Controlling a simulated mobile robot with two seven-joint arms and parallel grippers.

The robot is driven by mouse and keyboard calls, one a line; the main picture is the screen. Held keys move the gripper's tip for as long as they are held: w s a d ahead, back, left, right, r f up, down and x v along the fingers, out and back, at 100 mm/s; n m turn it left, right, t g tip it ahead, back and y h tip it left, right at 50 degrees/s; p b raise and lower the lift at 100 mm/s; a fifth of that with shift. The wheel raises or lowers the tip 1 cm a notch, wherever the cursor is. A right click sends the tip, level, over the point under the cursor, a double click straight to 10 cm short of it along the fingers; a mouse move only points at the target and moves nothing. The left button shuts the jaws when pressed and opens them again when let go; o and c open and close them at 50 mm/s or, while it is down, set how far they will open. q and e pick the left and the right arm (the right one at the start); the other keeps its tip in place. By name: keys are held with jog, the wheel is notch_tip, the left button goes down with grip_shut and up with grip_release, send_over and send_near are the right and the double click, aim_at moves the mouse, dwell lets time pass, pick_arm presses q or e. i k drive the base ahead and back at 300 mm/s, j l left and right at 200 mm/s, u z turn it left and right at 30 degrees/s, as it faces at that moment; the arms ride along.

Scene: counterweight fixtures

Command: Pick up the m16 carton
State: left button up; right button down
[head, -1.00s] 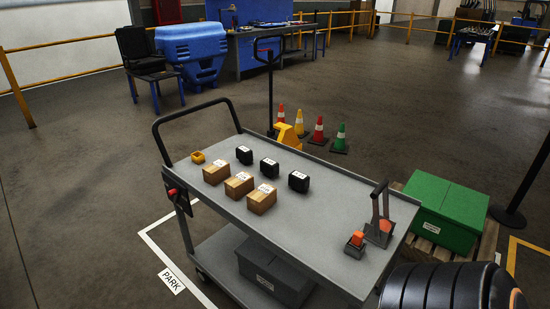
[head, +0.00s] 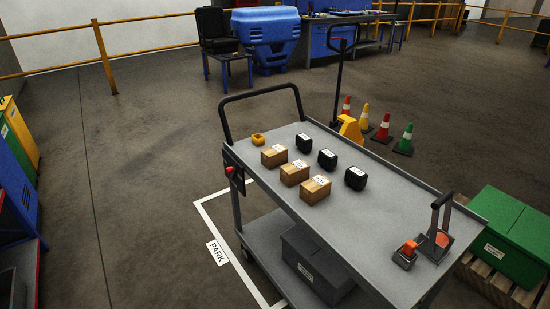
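Three brown cartons stand in a row on the grey cart's top (head: 370,215): a far one (head: 273,156), a middle one (head: 294,173) and a near one (head: 315,190). Each has a white label on top, too small to read, so I cannot tell which is the m16 carton. Neither of my grippers is in view.
Three black cases (head: 327,159) stand beside the cartons, with a yellow item (head: 258,139) near the handle. An orange-and-grey fixture (head: 434,242) sits at the cart's near right. A grey box (head: 316,266) lies on the lower shelf. Cones (head: 383,127) stand behind; floor at left is clear.

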aim_at(273, 157)
jog(key=i+j+z, duration=0.15)
jog(key=i+j, duration=0.2)
jog(key=i+j+z, duration=0.1)
jog(key=i+j, duration=0.2)
jog(key=i+j+z, duration=0.15)
jog(key=i+j, duration=0.15)
jog(key=j, duration=0.15)
jog(key=i+j+z, duration=0.15)
jog(key=j, duration=0.3)
jog(key=i, duration=0.1)
